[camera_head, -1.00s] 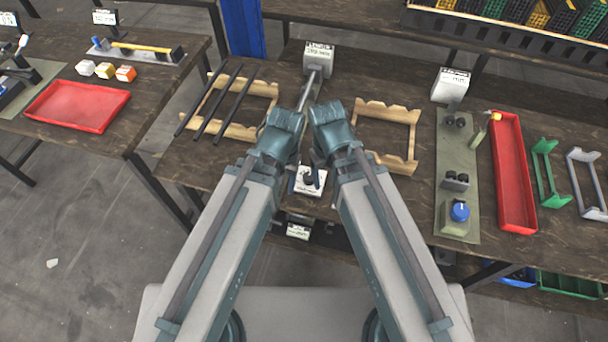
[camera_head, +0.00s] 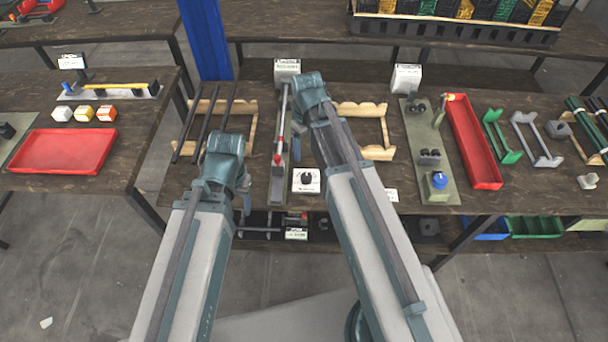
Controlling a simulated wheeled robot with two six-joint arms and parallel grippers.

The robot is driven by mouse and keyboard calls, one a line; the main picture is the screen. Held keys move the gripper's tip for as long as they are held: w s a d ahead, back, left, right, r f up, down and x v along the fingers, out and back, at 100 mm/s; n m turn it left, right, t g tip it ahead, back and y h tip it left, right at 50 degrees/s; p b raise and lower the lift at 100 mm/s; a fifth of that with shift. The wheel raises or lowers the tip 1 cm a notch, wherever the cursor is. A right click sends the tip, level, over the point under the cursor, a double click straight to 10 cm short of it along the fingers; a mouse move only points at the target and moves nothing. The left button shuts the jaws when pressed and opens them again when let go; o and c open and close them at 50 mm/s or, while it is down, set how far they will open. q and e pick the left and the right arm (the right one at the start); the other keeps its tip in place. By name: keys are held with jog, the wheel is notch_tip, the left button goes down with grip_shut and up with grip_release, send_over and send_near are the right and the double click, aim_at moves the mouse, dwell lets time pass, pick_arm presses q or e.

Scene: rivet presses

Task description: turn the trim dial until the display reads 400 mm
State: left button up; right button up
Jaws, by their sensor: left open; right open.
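A white block with a round black dial (camera_head: 306,179) stands near the front edge of the table, between my two arms. A white display box (camera_head: 287,68) stands at the back on a grey rail; its text is too small to read. My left gripper (camera_head: 243,203) hangs below its wrist, left of the dial and apart from it; its fingers are small and partly hidden. My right gripper (camera_head: 308,90) is at the far end of its arm, beyond the dial near the rail; its fingers are hidden behind the wrist. Neither gripper visibly holds anything.
A rail with a red-marked rod (camera_head: 279,145) runs back from beside the dial. Wooden racks (camera_head: 376,110) flank it, the left one carrying black rods (camera_head: 188,130). To the right are a green plate with a blue knob (camera_head: 439,181) and a red tray (camera_head: 472,140).

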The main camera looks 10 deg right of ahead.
aim_at(306, 176)
notch_tip(306, 176, down, 14)
jog(key=b, duration=1.3)
jog(key=shift+r, duration=0.25)
